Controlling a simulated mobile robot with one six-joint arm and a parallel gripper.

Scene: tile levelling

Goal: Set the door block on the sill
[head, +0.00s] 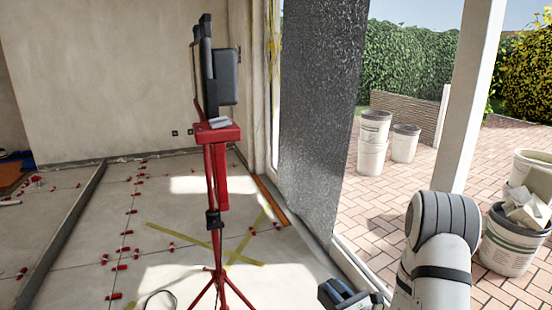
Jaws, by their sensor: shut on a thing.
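The sill is the pale strip (352,262) along the foot of the open doorway, running from the bottom right up behind a dark hanging panel. I cannot make out the door block anywhere in the head view. My arm bends at the right and runs down out of the bottom edge. Its fingertips do not show, so what my gripper holds is hidden. A dark object with a bluish-grey face (345,295) is cut off by the bottom edge, left of my arm; I cannot tell what it is.
A red tripod (217,190) with a dark device stands mid-floor. The dark speckled panel (315,110) covers part of the doorway. Red clips (125,233) dot the tile joints, with yellow tape (245,245) nearby. Outside, buckets (373,145) stand on brick paving; a rubble bucket (515,238) is right.

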